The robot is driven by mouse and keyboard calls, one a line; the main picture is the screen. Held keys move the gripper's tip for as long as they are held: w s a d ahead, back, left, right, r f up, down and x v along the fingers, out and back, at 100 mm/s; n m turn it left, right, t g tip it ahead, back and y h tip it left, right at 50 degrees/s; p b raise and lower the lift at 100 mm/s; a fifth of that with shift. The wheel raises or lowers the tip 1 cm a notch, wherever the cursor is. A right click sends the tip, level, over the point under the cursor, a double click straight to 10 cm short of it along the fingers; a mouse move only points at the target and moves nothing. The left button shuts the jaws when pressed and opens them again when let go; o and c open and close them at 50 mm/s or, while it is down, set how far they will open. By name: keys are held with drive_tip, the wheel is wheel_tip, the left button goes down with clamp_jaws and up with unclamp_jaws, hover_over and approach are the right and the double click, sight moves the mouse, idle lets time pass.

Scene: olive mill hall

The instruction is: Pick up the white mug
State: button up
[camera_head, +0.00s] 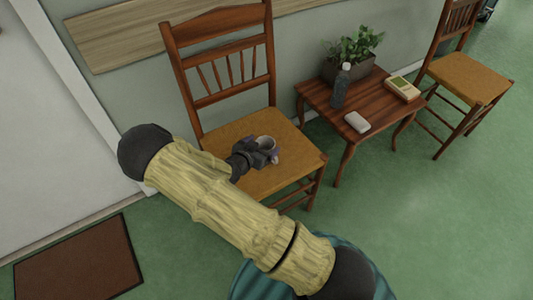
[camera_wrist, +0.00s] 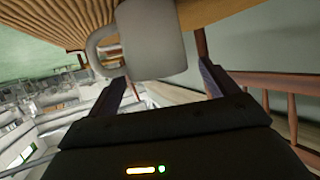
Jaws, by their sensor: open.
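The white mug (camera_head: 266,143) stands on the tan seat of the left wooden chair (camera_head: 232,121) in the head view. My gripper (camera_head: 264,152) is right at the mug, low over the seat, and partly hides it. In the wrist view the mug (camera_wrist: 152,38) looks greyish white, with its handle on the left side. My gripper (camera_wrist: 163,80) is open there, one finger on each side of the mug's near end. I cannot tell whether either finger touches it.
A small wooden table (camera_head: 318,96) right of the chair holds a potted plant (camera_head: 352,52), a dark bottle (camera_head: 341,87), a white object (camera_head: 357,122) and a cream box (camera_head: 403,88). A second chair (camera_head: 469,77) stands at the far right. A brown mat (camera_head: 78,262) lies by the door.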

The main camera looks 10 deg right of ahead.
sight(270, 140)
drive_tip(key=b+x, duration=0.1)
drive_tip(key=x, duration=0.3)
drive_tip(key=shift+d+f, duration=0.1)
drive_tip(key=shift+f, duration=0.05)
drive_tip(key=shift+s, duration=0.1)
drive_tip(key=shift+c, duration=0.3)
drive_tip(key=c, duration=1.1)
wheel_tip(270, 140, up, 10)
drive_tip(key=p, duration=0.3)
